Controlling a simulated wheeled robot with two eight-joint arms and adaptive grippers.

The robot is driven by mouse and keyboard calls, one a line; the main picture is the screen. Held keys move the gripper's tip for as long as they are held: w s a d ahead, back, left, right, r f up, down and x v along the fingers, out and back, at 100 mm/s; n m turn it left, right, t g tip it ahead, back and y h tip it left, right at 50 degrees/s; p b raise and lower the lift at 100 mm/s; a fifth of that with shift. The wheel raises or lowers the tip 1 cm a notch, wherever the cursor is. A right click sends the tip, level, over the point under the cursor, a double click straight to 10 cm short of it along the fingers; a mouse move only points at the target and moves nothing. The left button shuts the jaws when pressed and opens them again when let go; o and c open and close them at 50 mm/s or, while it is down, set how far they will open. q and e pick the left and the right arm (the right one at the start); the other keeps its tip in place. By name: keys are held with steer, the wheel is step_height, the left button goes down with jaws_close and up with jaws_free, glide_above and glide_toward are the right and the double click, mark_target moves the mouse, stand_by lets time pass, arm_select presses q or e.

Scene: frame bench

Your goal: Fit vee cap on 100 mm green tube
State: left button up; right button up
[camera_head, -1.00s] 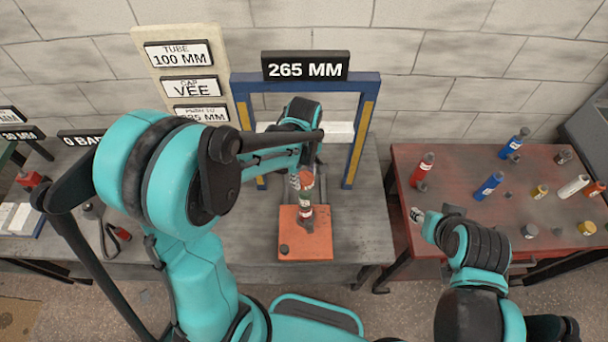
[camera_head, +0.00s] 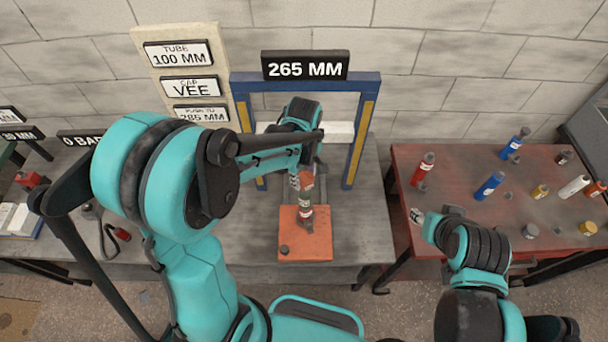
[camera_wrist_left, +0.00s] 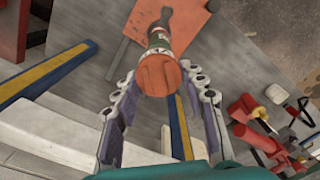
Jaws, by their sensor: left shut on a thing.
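The green tube (camera_wrist_left: 158,40) stands upright on an orange base plate (camera_head: 316,245), in a stack with a red and dark part beneath it. An orange-red cap (camera_wrist_left: 158,74) sits at the top of the stack, in line with the tube. It also shows in the head view (camera_head: 307,181). My left gripper (camera_head: 299,181) is shut on the cap, its two fingers on either side of it in the left wrist view (camera_wrist_left: 158,82). Whether the cap is fully seated is hidden. My right gripper (camera_head: 418,215) is apart, by the red table's left edge; its jaws are too small to read.
A blue and yellow frame (camera_head: 365,140) with a 265 MM sign (camera_head: 306,66) stands behind the stack. A board (camera_head: 150,65) reads tube 100 mm, cap vee. The red table (camera_head: 450,215) at right holds several coloured tubes and caps.

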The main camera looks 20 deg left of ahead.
mark_target(304, 178)
arm_select(q)
steer(key=shift+f+b, duration=1.7)
steer(key=shift+f, duration=0.25)
steer(key=o, duration=1.3)
steer(key=shift+o, duration=0.2)
step_height(304, 178, up, 12)
steer(key=shift+r, duration=0.1)
